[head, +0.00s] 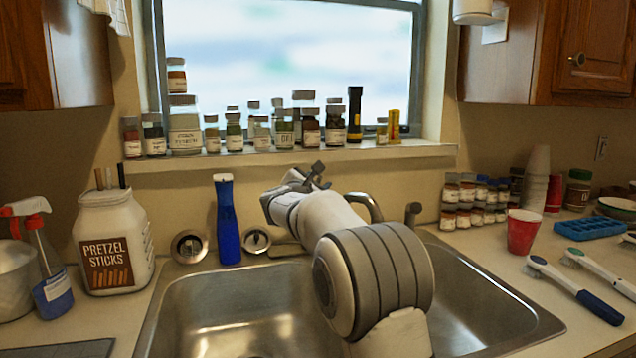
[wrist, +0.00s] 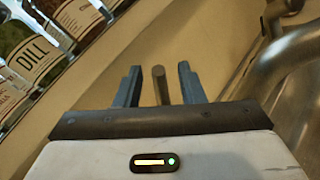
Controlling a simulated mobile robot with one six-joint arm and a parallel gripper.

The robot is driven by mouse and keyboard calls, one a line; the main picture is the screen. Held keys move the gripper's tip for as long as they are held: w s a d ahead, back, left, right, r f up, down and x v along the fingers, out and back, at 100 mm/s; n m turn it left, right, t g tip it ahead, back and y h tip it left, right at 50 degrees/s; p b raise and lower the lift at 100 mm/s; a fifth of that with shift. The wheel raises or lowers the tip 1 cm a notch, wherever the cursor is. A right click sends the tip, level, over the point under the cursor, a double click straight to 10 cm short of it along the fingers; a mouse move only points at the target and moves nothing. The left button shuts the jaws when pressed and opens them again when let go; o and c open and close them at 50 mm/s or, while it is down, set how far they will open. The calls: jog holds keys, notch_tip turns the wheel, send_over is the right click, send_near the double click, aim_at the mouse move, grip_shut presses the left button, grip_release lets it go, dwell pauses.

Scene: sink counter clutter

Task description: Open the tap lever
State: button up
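The tap's curved metal spout (head: 366,206) rises behind the sink, partly hidden by my arm. It also shows at the right of the wrist view (wrist: 292,55). My gripper (head: 314,176) is above the back of the sink, in front of the window wall. In the wrist view my gripper (wrist: 157,72) is open, its two blue-grey fingers apart. A short dark rod, which looks like the tap lever (wrist: 160,86), shows between the fingers with a gap on each side. I cannot tell its depth relative to the fingertips. The tap's base is hidden behind my arm.
Spice jars (head: 284,130) line the window sill just behind my gripper. A blue bottle (head: 228,222) stands left of the arm on the sink's back rim. A short metal fitting (head: 412,213) stands right of the spout. The sink basins (head: 235,310) are empty.

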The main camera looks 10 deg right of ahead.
jog(key=shift+c, duration=0.2)
grip_shut()
dwell(0.3)
